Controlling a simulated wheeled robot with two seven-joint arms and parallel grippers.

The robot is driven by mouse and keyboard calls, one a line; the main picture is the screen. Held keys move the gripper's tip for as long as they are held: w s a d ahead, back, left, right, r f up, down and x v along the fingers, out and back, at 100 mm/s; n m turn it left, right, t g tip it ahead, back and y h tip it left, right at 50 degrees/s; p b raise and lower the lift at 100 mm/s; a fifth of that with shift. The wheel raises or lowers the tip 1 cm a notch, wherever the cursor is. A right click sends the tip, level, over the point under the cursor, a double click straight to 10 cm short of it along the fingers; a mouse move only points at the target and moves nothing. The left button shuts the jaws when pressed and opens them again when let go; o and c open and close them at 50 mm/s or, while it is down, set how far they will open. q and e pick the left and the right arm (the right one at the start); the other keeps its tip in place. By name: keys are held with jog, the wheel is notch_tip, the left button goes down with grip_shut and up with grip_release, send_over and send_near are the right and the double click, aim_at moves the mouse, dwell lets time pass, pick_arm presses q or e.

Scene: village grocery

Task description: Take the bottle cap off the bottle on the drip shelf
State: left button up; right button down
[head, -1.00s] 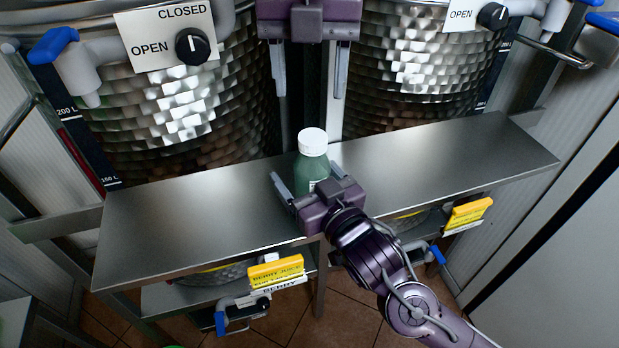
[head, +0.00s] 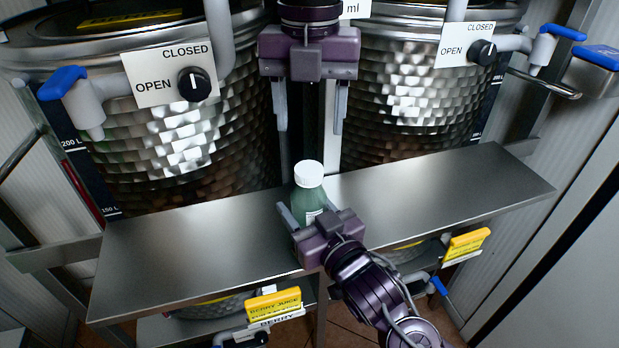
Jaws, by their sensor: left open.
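A green bottle (head: 307,202) with a white cap (head: 309,173) stands upright on the steel drip shelf (head: 180,250), near its middle. The cap is on the bottle. My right gripper (head: 305,210) reaches in low from the front, with its fingers around the bottle's lower body; its right finger is mostly hidden, and I cannot tell whether the fingers touch the bottle. My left gripper (head: 311,118) hangs above and behind the bottle in the picture, fingers pointing down, open and empty. Its fingertips are apart from the cap.
Two large steel tanks (head: 180,135) (head: 405,100) stand behind the shelf, with blue-handled taps (head: 64,82) (head: 560,32) and open/closed dials. Yellow berry juice tags (head: 274,303) (head: 466,244) hang below the shelf's front. The shelf is bare on both sides of the bottle.

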aim_at(308, 168)
pick_arm(q)
jog(key=m, duration=1.2)
jog(key=shift+w+a, duration=0.1)
pick_arm(e)
jog(key=shift+f, duration=0.1)
pick_arm(q)
jog(key=m, duration=0.6)
jog(key=shift+m, duration=0.4)
jog(key=m, duration=0.7)
jog(key=shift+w, duration=0.1)
jog(key=shift+f+m, duration=0.4)
jog(key=shift+f, duration=3.65)
